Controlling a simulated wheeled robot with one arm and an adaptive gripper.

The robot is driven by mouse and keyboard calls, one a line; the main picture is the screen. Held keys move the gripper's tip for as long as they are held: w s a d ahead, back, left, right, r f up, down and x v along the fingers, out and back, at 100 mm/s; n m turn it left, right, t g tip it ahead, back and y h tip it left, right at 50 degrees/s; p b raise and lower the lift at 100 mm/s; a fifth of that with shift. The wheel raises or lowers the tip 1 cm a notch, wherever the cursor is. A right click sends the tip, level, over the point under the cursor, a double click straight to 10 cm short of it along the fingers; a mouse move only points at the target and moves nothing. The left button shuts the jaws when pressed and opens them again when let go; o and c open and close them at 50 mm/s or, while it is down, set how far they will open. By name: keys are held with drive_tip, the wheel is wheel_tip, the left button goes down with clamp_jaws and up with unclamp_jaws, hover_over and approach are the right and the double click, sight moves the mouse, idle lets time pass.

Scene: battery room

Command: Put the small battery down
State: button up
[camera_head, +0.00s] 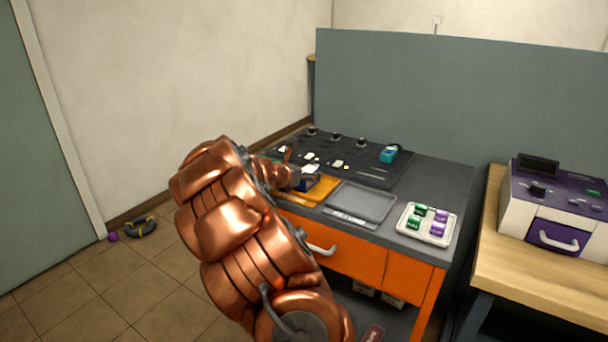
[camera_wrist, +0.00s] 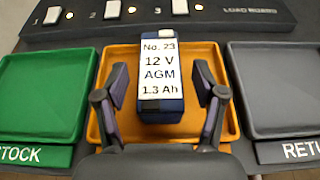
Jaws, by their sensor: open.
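The small battery (camera_wrist: 160,75) is dark blue with a white label reading "No. 23 12 V AGM 1.3 Ah". In the wrist view it is in the orange tray (camera_wrist: 112,62), between my fingers. My gripper (camera_wrist: 160,98) is open, with one finger on each side of the battery and a gap showing on both sides. In the head view the battery (camera_head: 309,184) shows only in part beside my gripper (camera_head: 297,178), over the left end of the orange tray (camera_head: 325,188). My arm hides part of that area.
A green tray marked STOCK (camera_wrist: 40,95) is left of the orange tray; a grey tray (camera_wrist: 285,85) is right. The load board (camera_wrist: 215,28) lies behind, with a teal block (camera_head: 389,154) on it. A white tray (camera_head: 427,238) holds several green and purple cells.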

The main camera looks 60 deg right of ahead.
drive_tip(key=v, duration=1.2)
drive_tip(key=shift+s+a, duration=0.1)
drive_tip(key=s+a+f+m+g+y, duration=0.1)
drive_tip(key=s+a+f+m+y, duration=0.2)
drive_tip(key=a, duration=1.1)
drive_tip(key=s+a+f+m+g+y, duration=0.1)
drive_tip(key=s+a+f+m+y, duration=0.2)
drive_tip(key=s+a, duration=1.1)
drive_tip(key=s+a+f+m+y, duration=0.3)
drive_tip(key=s+a+m+y, duration=0.4)
drive_tip(key=a+m, duration=0.5)
drive_tip(key=s+a, duration=0.2)
drive_tip(key=a, duration=0.2)
drive_tip(key=shift+s+g, duration=0.4)
drive_tip(key=s+p+v, duration=0.2)
drive_tip(key=p+v, duration=0.9)
drive_tip(key=v, duration=0.1)
drive_tip(key=shift+d+r+t+p, duration=0.25)
drive_tip(key=shift+t+p, duration=0.05)
drive_tip(key=shift+p, duration=0.05)
